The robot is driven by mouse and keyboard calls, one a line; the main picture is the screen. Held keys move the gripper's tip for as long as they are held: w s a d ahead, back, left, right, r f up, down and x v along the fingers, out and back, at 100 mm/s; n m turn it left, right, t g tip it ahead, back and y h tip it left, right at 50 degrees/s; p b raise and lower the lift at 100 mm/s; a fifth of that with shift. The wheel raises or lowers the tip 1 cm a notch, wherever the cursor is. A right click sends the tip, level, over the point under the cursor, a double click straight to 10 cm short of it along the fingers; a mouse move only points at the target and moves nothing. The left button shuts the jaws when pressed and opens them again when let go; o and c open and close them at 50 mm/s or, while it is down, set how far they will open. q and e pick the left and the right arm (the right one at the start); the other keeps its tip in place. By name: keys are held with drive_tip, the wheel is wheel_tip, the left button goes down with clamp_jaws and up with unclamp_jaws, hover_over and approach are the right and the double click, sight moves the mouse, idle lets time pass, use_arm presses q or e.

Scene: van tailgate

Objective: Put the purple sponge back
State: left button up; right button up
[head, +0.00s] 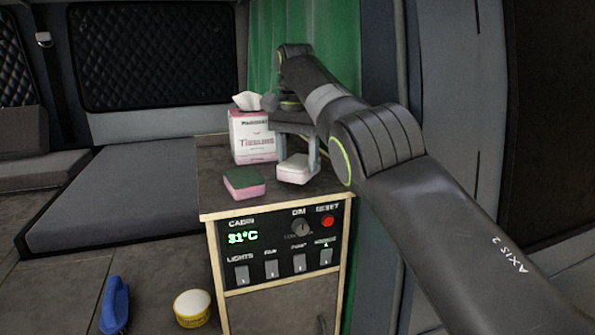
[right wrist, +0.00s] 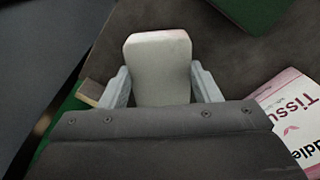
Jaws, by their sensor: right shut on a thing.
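A sponge with a white top and pinkish-purple sides (head: 293,174) is at the right part of the cabinet top. My right gripper (head: 298,160) reaches down over it and is shut on it. In the right wrist view the white top of this sponge (right wrist: 160,60) lies between the two grey fingers (right wrist: 163,82). I cannot tell whether it touches the cabinet top. A second sponge, green on top and pink below (head: 244,183), lies flat to its left, apart from the gripper. My left gripper is in neither view.
A tissue box (head: 252,138) stands behind the sponges, close to my right gripper. The cabinet top (head: 212,170) is bare at the left. Its front has a switch panel (head: 280,250). A blue brush (head: 115,305) and a yellow tub (head: 192,308) are on the floor.

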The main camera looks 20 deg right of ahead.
sight(296, 162)
drive_tip(key=shift+w+f, duration=0.2)
drive_tip(key=shift+f, duration=0.45)
drive_tip(key=shift+r, duration=0.1)
drive_tip(key=shift+s+f+b, duration=0.15)
drive_tip(key=shift+f+b, duration=0.1)
drive_tip(key=shift+b, duration=0.05)
drive_tip(key=o, duration=1.3)
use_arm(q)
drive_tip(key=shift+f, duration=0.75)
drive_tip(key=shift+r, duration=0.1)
use_arm(e)
drive_tip(key=shift+r, duration=0.1)
use_arm(q)
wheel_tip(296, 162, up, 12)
drive_tip(key=p, duration=1.2)
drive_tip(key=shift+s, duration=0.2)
use_arm(e)
wheel_tip(296, 162, up, 12)
drive_tip(key=shift+a+r, duration=0.1)
